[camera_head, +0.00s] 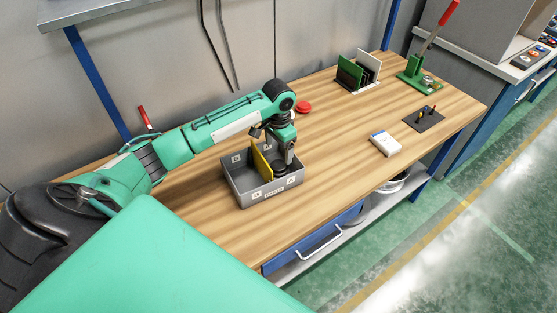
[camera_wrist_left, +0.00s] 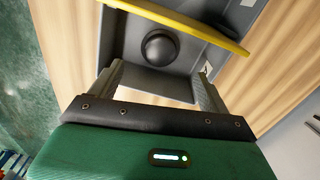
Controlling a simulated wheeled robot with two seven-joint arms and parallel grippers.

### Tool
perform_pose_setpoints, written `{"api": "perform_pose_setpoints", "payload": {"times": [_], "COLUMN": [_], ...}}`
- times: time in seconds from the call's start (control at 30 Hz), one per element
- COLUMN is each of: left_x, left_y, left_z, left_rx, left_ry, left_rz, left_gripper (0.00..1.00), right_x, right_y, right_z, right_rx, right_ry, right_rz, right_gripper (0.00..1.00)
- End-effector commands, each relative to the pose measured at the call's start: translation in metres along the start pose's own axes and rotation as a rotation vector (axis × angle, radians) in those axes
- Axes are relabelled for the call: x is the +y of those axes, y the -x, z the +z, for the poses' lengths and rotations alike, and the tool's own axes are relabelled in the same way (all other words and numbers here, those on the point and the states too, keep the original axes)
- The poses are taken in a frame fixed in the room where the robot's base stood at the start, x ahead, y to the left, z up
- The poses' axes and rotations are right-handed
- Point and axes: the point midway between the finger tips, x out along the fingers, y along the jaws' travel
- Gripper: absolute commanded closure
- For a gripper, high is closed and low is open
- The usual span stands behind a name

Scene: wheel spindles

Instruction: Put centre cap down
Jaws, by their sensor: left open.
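The centre cap looks to be the dark round domed piece (camera_wrist_left: 160,46) in the left wrist view. It lies in a compartment of a grey bin (camera_head: 250,198), beside a yellow divider (camera_head: 261,163). My left gripper (camera_head: 289,158) is over the right-hand compartment of the bin, pointing down. In the left wrist view its two fingers (camera_wrist_left: 160,72) are spread, with nothing between them, and the cap shows beyond the tips, apart from them. Dark round parts show under the gripper in the head view, partly hidden by it. My right gripper is not in view.
The bin stands on a wooden table (camera_head: 340,160). A red round object (camera_head: 303,107) lies behind it. A white box (camera_head: 385,144), a dark plate with pegs (camera_head: 423,119), a rack of panels (camera_head: 358,73) and a green lever press (camera_head: 416,75) stand to the right.

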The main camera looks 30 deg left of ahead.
Motion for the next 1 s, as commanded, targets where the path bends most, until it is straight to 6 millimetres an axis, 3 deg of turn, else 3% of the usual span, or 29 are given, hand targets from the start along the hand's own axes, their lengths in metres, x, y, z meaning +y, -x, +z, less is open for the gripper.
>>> {"api": "perform_pose_setpoints", "payload": {"times": [0.13, 0.3, 0.87, 1.0], "left_x": [0.0, 0.0, 0.0, 0.0], "left_y": [0.024, 0.038, 0.04, 0.053], "left_z": [0.0, 0.0, 0.0, 0.0], "left_rx": [0.002, 0.0, -0.001, -0.001], "left_ry": [0.001, 0.0, 0.0, 0.0], "left_rz": [-0.001, 0.0, 0.0, 0.0], "left_gripper": [0.2, 0.2, 0.2, 0.2], "right_x": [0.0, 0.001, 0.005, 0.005], "right_y": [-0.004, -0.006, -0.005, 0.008], "right_z": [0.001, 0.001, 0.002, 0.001], "right_rx": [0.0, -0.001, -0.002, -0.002], "right_ry": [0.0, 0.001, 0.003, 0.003], "right_rz": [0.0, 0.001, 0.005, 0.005], "right_gripper": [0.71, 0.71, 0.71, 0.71]}}
